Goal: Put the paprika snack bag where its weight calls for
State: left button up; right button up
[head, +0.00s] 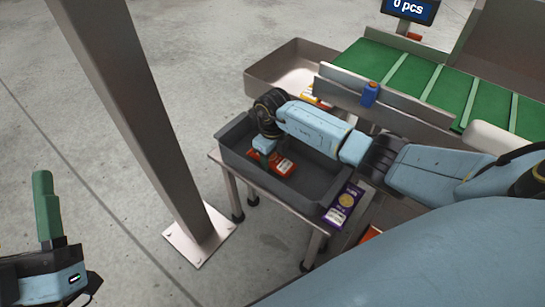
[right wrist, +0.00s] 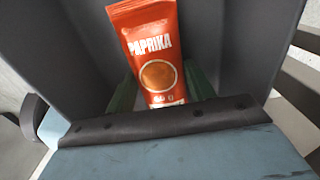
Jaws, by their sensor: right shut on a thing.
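The paprika snack bag (head: 284,165) is orange-red with a white label and a round picture. It also shows in the right wrist view (right wrist: 155,48), with the word PAPRIKA readable. My right gripper (head: 264,160) is shut on the bag's lower part, and the green fingers (right wrist: 160,92) show on both sides of it. Bag and gripper are inside a dark grey tray (head: 228,155) on a small metal stand. I cannot tell whether the bag touches the tray floor. My left gripper (head: 47,208) is at the lower left, away from everything; its opening cannot be told.
A purple bag (head: 343,204) lies beside the tray's right end. A display (head: 410,7) reads "0 pcs". A steel post (head: 145,110) stands left.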

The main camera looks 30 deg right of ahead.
jog(key=shift+f, duration=0.2)
jog(key=o, duration=1)
jog(key=shift+r, duration=0.1)
